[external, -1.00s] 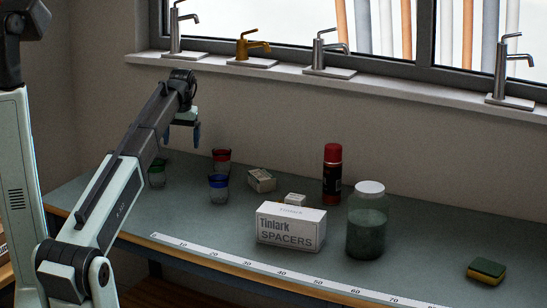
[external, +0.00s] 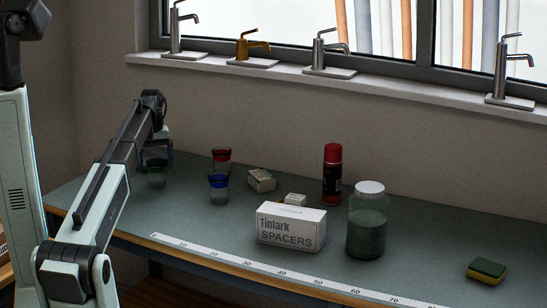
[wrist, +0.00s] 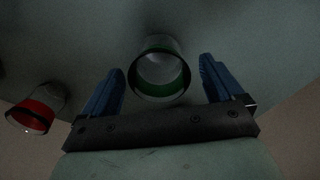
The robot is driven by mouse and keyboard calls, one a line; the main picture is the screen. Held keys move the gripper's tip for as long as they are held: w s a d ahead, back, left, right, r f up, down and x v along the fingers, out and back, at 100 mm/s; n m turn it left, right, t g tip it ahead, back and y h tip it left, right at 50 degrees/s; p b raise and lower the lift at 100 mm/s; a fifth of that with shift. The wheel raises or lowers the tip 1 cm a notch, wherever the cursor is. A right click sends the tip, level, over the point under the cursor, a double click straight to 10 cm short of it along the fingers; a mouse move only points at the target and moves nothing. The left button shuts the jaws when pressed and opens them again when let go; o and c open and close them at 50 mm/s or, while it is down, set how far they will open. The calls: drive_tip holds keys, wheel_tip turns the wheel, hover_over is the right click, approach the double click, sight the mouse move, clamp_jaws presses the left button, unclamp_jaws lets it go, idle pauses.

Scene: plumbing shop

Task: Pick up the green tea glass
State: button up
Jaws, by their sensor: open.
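The green tea glass (external: 157,174) stands upright at the left end of the bench, partly hidden by my arm in the external view. In the wrist view the green tea glass (wrist: 160,72) shows from above, with its green band and open mouth. My gripper (wrist: 162,82) is open, with one blue finger on each side of the glass and a gap on both sides. The fingers appear apart from the glass. In the external view my gripper (external: 156,156) is just above or around the glass; its fingers are mostly hidden or dark there.
A red-banded glass (external: 221,160) and a blue-banded glass (external: 219,189) stand to the right. Beyond them are small boxes (external: 262,180), a spacers box (external: 291,228), a red-capped can (external: 332,175), a jar (external: 367,225) and a sponge (external: 487,270). A ruler strip (external: 270,270) runs along the front edge.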

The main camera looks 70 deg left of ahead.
sight(166, 175)
drive_tip(key=shift+f, duration=3)
drive_tip(key=shift+c, duration=0.3)
drive_tip(key=c, duration=1)
